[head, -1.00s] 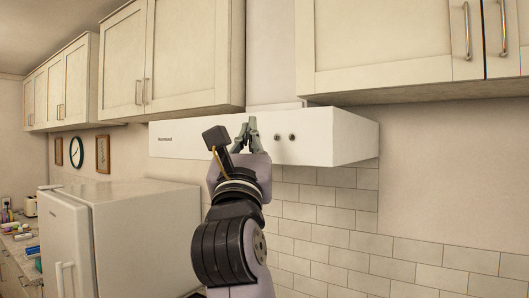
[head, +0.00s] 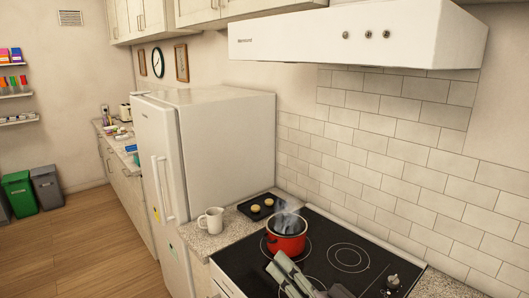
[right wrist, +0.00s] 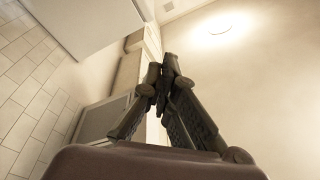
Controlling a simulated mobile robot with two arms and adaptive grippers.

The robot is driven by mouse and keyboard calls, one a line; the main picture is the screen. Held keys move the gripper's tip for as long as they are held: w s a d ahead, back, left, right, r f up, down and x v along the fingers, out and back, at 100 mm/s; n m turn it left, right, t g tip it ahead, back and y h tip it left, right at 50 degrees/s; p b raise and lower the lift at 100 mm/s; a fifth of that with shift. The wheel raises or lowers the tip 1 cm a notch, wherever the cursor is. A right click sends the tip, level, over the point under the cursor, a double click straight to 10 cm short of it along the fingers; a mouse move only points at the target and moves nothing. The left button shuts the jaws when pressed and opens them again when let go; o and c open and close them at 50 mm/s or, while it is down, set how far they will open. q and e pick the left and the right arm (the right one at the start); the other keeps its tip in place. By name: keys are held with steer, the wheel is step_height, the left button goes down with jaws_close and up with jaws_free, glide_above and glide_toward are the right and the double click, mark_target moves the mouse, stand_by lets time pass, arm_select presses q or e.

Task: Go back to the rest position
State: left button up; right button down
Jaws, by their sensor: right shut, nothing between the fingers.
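My right gripper (head: 277,261) is at the bottom of the head view, in front of the stove and the red pot in the picture. It is shut and empty. In the right wrist view its fingers (right wrist: 167,66) meet at the tips with nothing between them. My left gripper is in neither view.
A steaming red pot (head: 287,241) stands on the black cooktop (head: 335,236). A white mug (head: 211,221) and a dark tray (head: 248,212) with round items are on the counter left of it. A range hood (head: 300,43) hangs above; a white fridge (head: 228,140) stands left. The floor (head: 110,245) is clear.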

steer(key=s+d+f+n+g+h, duration=0.1)
steer(key=s+f+g+h, duration=0.1)
steer(key=f, duration=0.5)
steer(key=s+d+f+g+h, duration=0.2)
steer(key=f, duration=0.4)
steer(key=s+d+f+n+g+h, duration=0.1)
steer(key=s+d+f+g+h, duration=0.3)
steer(key=s+d+f, duration=0.45)
steer(key=s+d+f+g+h, duration=0.4)
steer(key=s+d+f, duration=0.1)
steer(key=s+f, duration=0.5)
step_height(320, 180, down, 29)
steer(key=s+g+b, duration=0.1)
steer(key=s+b, duration=0.1)
steer(key=b, duration=0.3)
steer(key=s+d+f+b, duration=0.1)
steer(key=s+f+b, duration=0.1)
steer(key=s+f, duration=0.6)
steer(key=s+d+f+g+b, duration=0.1)
steer(key=s+d+f+b, duration=0.1)
steer(key=s+f, duration=0.6)
step_height(320, 180, down, 5)
steer(key=shift+s+d+n, duration=0.15)
steer(key=shift+s+n, duration=0.05)
steer(key=shift+n, duration=0.1)
